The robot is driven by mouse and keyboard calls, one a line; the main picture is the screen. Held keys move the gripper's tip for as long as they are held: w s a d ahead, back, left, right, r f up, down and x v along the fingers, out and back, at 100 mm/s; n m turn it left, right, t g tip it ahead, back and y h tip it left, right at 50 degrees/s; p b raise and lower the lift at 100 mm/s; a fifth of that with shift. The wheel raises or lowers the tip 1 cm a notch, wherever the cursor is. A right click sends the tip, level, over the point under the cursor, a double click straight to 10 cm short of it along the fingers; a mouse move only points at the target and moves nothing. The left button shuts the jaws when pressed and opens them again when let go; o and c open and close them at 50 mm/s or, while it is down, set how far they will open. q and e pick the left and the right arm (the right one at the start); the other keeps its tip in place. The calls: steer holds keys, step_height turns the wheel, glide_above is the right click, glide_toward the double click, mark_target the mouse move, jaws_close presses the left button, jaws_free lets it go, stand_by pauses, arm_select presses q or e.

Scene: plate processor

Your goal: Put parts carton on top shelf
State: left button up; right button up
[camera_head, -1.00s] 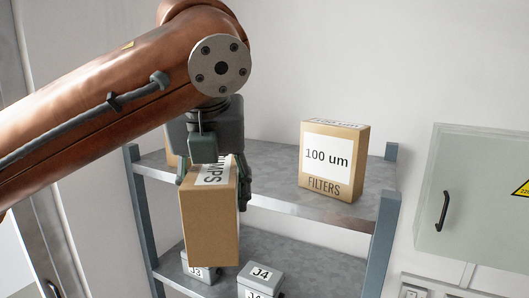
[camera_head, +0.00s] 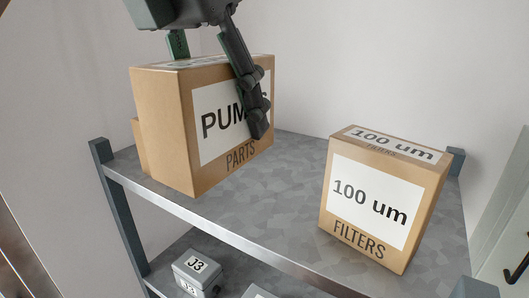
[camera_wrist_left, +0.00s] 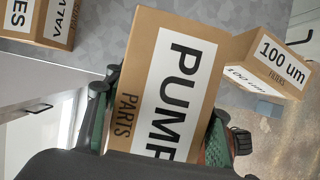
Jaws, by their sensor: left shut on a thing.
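The parts carton (camera_head: 165,130) is a brown box with a white label starting "PUM" and the word "PARTS". My left gripper (camera_head: 222,85) comes from above and is shut on it, with one dark finger across the label side. The carton is upright over the left part of the grey top shelf (camera_head: 275,205), near its front edge. I cannot tell whether its base touches the shelf. In the left wrist view the carton (camera_wrist_left: 148,65) sits between the fingers. My right gripper is not in view.
The "100 um" filters carton (camera_head: 340,205) stands at right on the top shelf. A mostly hidden carton (camera_head: 138,145) is behind the parts carton; the left wrist view shows a "VALVES" carton (camera_wrist_left: 42,38). Grey J3 box (camera_head: 197,268) is below. Shelf posts (camera_head: 121,210) stand at the corners.

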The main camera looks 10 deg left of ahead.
arm_select(q)
steer(key=shift+w+f, duration=0.55)
steer(key=shift+f, duration=0.1)
steer(key=w+f, duration=0.6)
steer(key=w, duration=0.1)
steer(key=w+d+f, duration=0.1)
steer(key=w+f, duration=0.2)
steer(key=shift+w+f, duration=0.25)
steer(key=shift+f, duration=0.15)
steer(key=shift+s+f, duration=0.1)
steer(key=shift+f, duration=0.2)
steer(key=shift+s+a, duration=0.25)
steer(key=shift+s, duration=0.05)
steer(key=shift+w+d+f, duration=0.15)
steer(key=shift+d+f, duration=0.05)
steer(key=o, duration=1.7)
steer(key=shift+a, duration=0.1)
steer(key=shift+o, duration=0.3)
steer(key=shift+r, duration=0.4)
steer(key=v, duration=1.1)
steer(key=shift+s+r, duration=0.15)
steer(key=shift+s, duration=0.15)
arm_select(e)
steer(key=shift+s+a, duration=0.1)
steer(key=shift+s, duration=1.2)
